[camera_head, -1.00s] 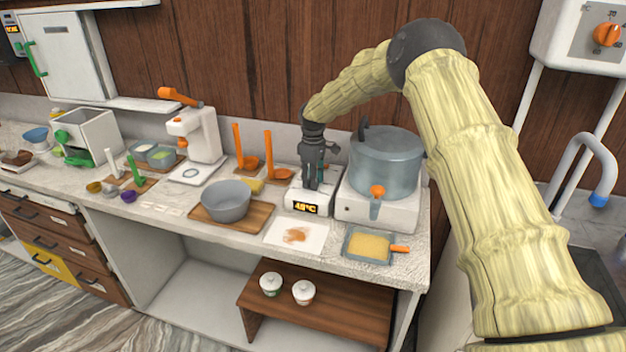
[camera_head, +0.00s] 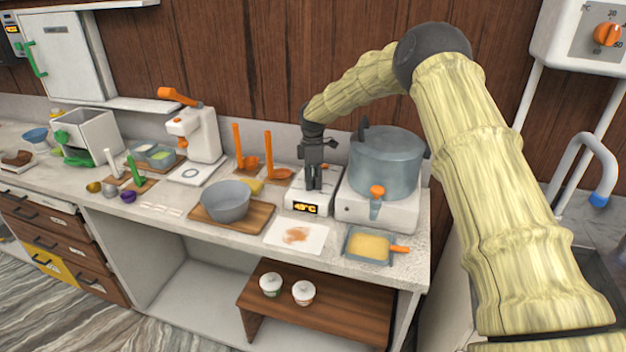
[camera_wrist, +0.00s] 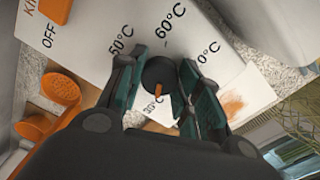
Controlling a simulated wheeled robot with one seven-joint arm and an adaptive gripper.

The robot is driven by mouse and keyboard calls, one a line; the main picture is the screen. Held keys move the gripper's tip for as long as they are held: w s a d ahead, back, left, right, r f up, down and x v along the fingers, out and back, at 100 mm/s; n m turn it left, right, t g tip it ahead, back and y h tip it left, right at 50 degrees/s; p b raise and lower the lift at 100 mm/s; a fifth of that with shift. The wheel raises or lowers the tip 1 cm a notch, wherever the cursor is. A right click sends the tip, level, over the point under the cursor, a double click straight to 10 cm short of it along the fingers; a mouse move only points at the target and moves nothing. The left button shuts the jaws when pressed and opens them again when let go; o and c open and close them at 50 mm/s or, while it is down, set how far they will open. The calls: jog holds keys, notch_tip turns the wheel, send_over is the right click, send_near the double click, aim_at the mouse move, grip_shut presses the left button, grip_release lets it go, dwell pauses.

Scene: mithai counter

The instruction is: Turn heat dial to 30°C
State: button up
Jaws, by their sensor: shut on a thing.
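The heat dial (camera_wrist: 158,74) is a dark round knob with an orange pointer on a white panel in the wrist view. My gripper (camera_wrist: 159,85) has its green-edged fingers on either side of the knob and is shut on it. The pointer faces down in that view, beside a partly hidden label that seems to read 30°C. Labels for OFF and other temperatures surround the knob. In the head view my gripper (camera_head: 314,186) points down onto the white heater unit (camera_head: 298,203), hiding the dial.
A large grey pot (camera_head: 385,165) on a white base stands close to the right of my gripper. A grey bowl (camera_head: 226,204) on a board is at the left. A white sheet (camera_head: 296,247) and a yellow-filled tray (camera_head: 368,261) lie in front.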

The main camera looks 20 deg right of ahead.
aim_at(314, 180)
jog(key=shift+s+f, duration=0.2)
jog(key=shift+f, duration=0.1)
jog(key=o, duration=1)
jog(key=shift+o, duration=0.2)
jog(key=shift+w+r, duration=0.1)
jog(key=shift+w, duration=0.05)
jog(key=shift+r, duration=0.2)
jog(key=shift+w+r, duration=0.1)
jog(key=shift+r, duration=0.15)
notch_tip(314, 180, up, 11)
jog(key=shift+d, duration=0.1)
